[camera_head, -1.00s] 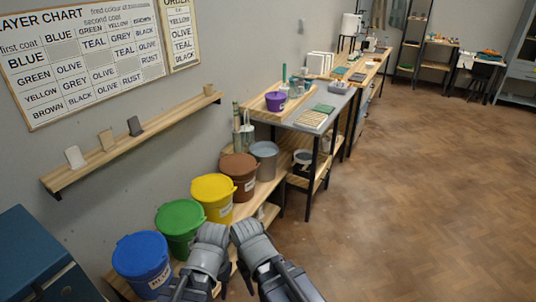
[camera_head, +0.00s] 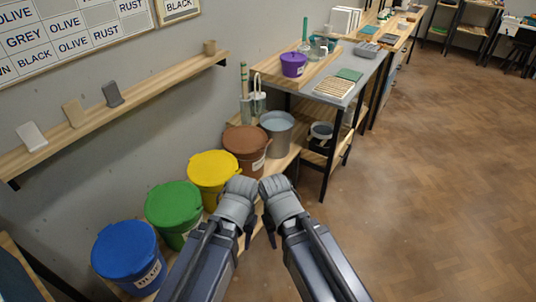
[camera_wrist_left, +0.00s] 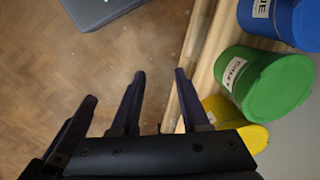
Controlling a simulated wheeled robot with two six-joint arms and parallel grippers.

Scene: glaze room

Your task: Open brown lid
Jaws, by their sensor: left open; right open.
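The brown lid (camera_head: 246,138) sits flat on the brown bucket (camera_head: 257,166) in the head view, between the yellow bucket and an open grey bucket. My left gripper (camera_head: 248,232) hangs in front of the yellow bucket, nearer to me than the brown bucket and apart from it. In the left wrist view my left gripper (camera_wrist_left: 160,82) is open and empty, with floor and shelf edge behind its fingers. My right gripper (camera_head: 271,228) is close beside the left one, over the floor, open and holding nothing visible. The brown bucket is not visible in the wrist view.
A yellow bucket (camera_head: 213,170), green bucket (camera_head: 173,205) and blue bucket (camera_head: 125,252) stand lidded in the row. The open grey bucket (camera_head: 278,130) is beside the brown one. A metal worktable (camera_head: 360,70) stands beyond. The floor at right is clear.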

